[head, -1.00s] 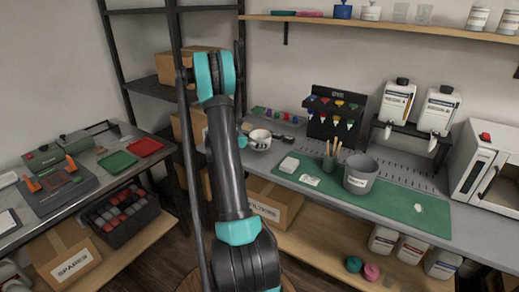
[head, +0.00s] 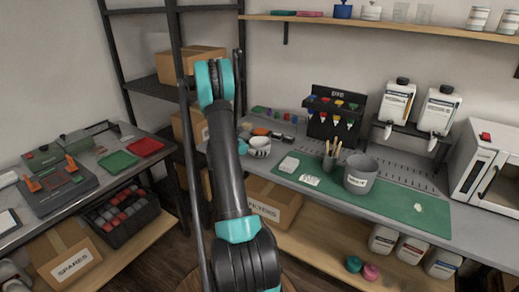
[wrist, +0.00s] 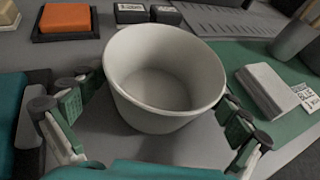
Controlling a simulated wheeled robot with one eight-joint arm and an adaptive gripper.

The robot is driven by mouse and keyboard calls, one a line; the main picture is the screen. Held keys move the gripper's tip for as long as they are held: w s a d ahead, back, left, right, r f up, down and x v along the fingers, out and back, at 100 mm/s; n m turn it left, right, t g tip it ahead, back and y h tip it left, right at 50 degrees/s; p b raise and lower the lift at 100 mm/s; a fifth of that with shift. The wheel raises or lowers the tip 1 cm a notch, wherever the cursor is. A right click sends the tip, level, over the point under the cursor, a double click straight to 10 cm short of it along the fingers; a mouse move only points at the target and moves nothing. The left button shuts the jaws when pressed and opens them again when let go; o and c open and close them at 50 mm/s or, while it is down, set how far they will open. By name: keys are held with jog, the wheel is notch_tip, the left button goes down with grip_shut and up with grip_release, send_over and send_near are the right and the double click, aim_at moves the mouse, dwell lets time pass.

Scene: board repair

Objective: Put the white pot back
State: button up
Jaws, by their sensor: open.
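The white pot (wrist: 165,80) stands upright and open-topped on the grey bench. It looks empty in the wrist view. In the head view the white pot (head: 261,147) is at the left end of the green mat, beside my forearm. My gripper (wrist: 155,128) is open, with one green-padded finger on each side of the pot. The pads look close to its wall, but I cannot tell whether they touch. In the head view my gripper is mostly hidden behind my arm.
An orange block on a dark tray (wrist: 82,36) and two small black boxes sit behind the pot. A white block (wrist: 264,88) lies right on the green mat (head: 400,208). A grey bucket (head: 360,175) stands farther right. The wall shelf (head: 400,28) holds several containers.

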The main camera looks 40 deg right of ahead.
jog(key=v, duration=1.1)
jog(key=shift+a+r, duration=0.1)
jog(key=shift+r, duration=0.1)
jog(key=shift+s+a+r, duration=0.1)
jog(key=shift+a+r, duration=0.2)
jog(key=shift+a, duration=0.25)
jog(key=s+a+m+t+y, duration=0.2)
jog(key=s+a+m+y, duration=0.4)
jog(key=s+a, duration=0.8)
jog(key=s+a+m+t+y, duration=0.2)
jog(key=s+a+m+y, duration=0.5)
jog(key=s+a+m, duration=0.4)
jog(key=s+a, duration=0.3)
jog(key=a, duration=0.3)
jog(key=shift+s+a+m+t+y, duration=0.2)
jog(key=shift+a+m+t+y, duration=0.1)
jog(key=shift+a+m, duration=0.1)
jog(key=shift+f, duration=0.1)
